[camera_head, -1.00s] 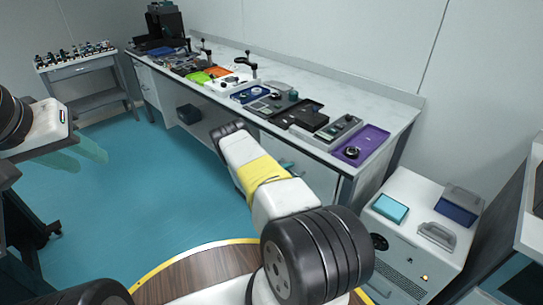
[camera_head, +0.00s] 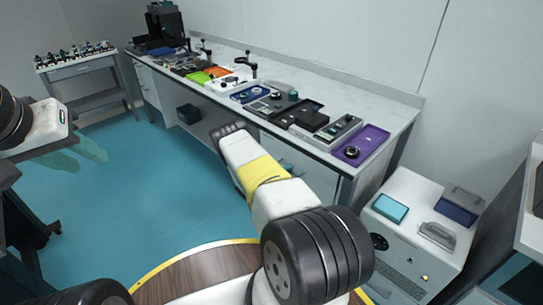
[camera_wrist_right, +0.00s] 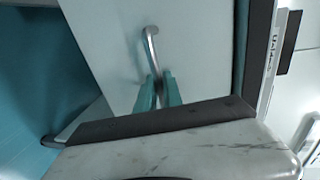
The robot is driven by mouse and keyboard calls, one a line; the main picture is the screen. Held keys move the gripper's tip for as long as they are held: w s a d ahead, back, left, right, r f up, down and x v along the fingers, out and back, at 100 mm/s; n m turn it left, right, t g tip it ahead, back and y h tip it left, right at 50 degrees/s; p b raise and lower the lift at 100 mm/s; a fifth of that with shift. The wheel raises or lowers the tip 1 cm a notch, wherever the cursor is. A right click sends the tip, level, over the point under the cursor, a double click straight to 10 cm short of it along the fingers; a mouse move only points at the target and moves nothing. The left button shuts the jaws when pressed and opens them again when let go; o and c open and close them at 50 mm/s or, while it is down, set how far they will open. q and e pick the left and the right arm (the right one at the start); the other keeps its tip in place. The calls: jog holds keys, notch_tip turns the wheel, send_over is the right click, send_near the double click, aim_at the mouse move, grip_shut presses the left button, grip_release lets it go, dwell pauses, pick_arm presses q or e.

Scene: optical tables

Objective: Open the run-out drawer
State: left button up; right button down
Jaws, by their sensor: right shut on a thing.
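A pale drawer front (camera_wrist_right: 115,50) fills the middle of the right wrist view, below the worktop. It carries a curved metal bar handle (camera_wrist_right: 152,45). My right gripper (camera_wrist_right: 158,92) has its teal fingers closed around one end of this handle. The drawer front looks flush with the cabinet, though its edges are partly hidden. In the head view my right arm hides much of the cabinet front (camera_head: 325,187), and only a bit of teal from the right gripper (camera_head: 288,167) shows beside it. My left gripper (camera_head: 78,156) is at the far left, fingers apart and empty, over the floor.
The long bench (camera_head: 395,118) holds trays and instruments, including a purple tray (camera_head: 374,140) at its near end. A white cabinet (camera_head: 410,255) with a teal box (camera_head: 390,208) stands to the right. The blue floor (camera_head: 165,195) left of my right arm is clear.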

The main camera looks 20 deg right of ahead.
jog(key=shift+a, duration=0.15)
dwell(0.6)
jog(key=f+v, duration=0.2)
jog(key=v, duration=1)
jog(key=a+f+v, duration=0.1)
jog(key=f+v, duration=0.2)
jog(key=v, duration=1)
jog(key=f+v, duration=0.2)
jog(key=v, duration=1)
jog(key=shift+s+a+f, duration=0.4)
jog(key=shift+s, duration=0.05)
jog(key=c, duration=1.5)
grip_release()
jog(key=v, duration=0.7)
jog(key=shift+a, duration=0.35)
jog(key=shift+r, duration=0.1)
